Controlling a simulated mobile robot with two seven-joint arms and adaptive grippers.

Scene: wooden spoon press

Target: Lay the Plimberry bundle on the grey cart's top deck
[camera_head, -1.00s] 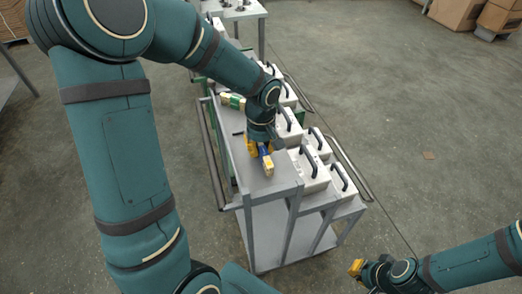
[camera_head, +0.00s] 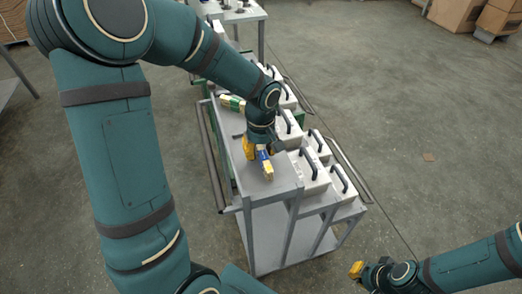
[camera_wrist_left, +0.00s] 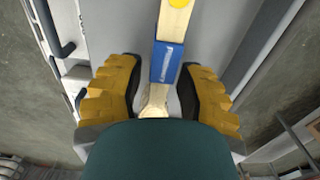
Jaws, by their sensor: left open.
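A bundle of pale wood with a blue band (camera_head: 263,156) and a yellow end lies on the grey cart's top deck (camera_head: 276,187), near its front end. In the left wrist view the bundle's blue label (camera_wrist_left: 166,62) carries white lettering too small to read surely. My left gripper (camera_head: 258,150) is low over the deck at the bundle. Its yellow fingers (camera_wrist_left: 156,97) are open on either side of the wood, with gaps showing. My right gripper (camera_head: 356,269) is at the lower right, off the cart; its finger opening is not clear.
A green-banded bundle (camera_head: 232,103) lies farther back on the deck. Several pale boxes with black handles (camera_head: 310,167) stand along the cart's right side. Another grey table (camera_head: 238,12) is behind. The deck's front corner is bare.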

